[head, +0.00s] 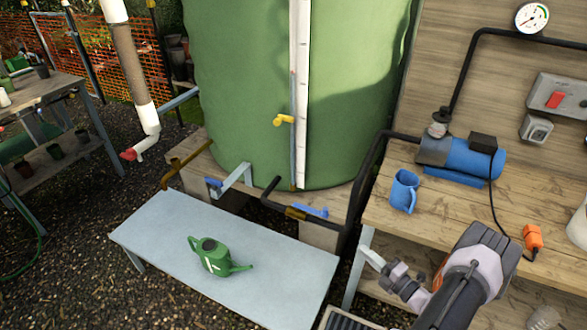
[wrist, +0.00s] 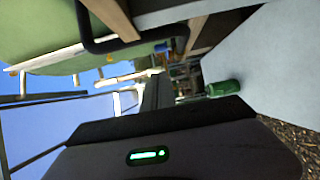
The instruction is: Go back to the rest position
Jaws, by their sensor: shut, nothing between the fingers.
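My gripper (head: 373,258) is at the lower right of the head view, at the end of my arm. It is in front of the left end of the wooden workbench, to the right of the grey metal bench. Its fingers are shut and hold nothing. In the wrist view the dark gripper (wrist: 157,92) reaches up from the bottom middle, and the picture is turned on its side. Nothing is seen touching the fingers.
The wooden workbench (head: 540,218) carries a blue mug (head: 404,191) and a blue pump (head: 465,157). A green watering can (head: 214,257) stands on the grey bench (head: 283,255). The large green tank (head: 240,85) with valves and pipes stands behind.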

